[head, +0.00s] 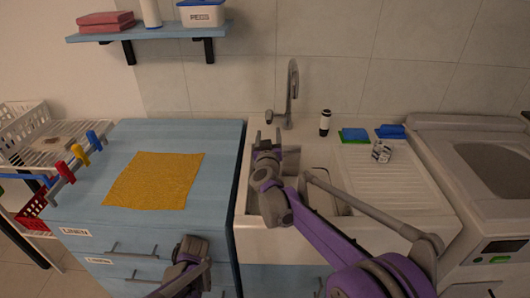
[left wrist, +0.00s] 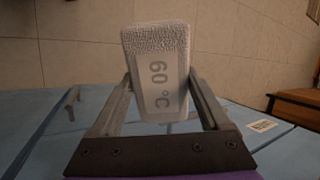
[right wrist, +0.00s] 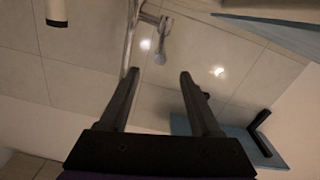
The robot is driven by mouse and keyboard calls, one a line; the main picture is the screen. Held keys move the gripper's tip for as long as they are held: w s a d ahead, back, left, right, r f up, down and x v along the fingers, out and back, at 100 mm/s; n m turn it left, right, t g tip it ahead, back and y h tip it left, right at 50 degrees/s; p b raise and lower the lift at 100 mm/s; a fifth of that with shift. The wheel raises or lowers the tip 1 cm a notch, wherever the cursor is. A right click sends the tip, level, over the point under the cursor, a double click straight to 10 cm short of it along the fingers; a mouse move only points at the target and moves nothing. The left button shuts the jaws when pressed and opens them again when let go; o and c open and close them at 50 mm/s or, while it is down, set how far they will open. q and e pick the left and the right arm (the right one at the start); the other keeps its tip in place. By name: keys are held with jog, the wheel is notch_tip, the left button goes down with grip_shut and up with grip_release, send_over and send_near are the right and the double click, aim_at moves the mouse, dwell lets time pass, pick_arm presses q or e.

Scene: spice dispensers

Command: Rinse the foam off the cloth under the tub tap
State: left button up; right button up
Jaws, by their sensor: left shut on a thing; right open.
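A grey tap (head: 291,92) with a curved spout stands at the back of the white tub (head: 242,205). My right gripper (head: 268,138) is open and empty over the tub's left side, in front of the tap. In the right wrist view the tap's spout (right wrist: 129,45) and a small knobbed part (right wrist: 160,57) show beyond the fingers.
A yellow cloth (head: 153,181) lies flat on the blue counter (head: 215,140). A dark-capped bottle (head: 325,122), green (head: 354,135) and blue (head: 390,131) pads, and a small patterned item (head: 381,152) are right of the tap. A shelf (head: 150,31) hangs at upper left.

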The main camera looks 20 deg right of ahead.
aim_at(269, 122)
jog(key=x, duration=1)
jog(key=shift+w, duration=0.2)
jog(key=shift+c, duration=0.2)
grip_shut()
dwell(0.9)
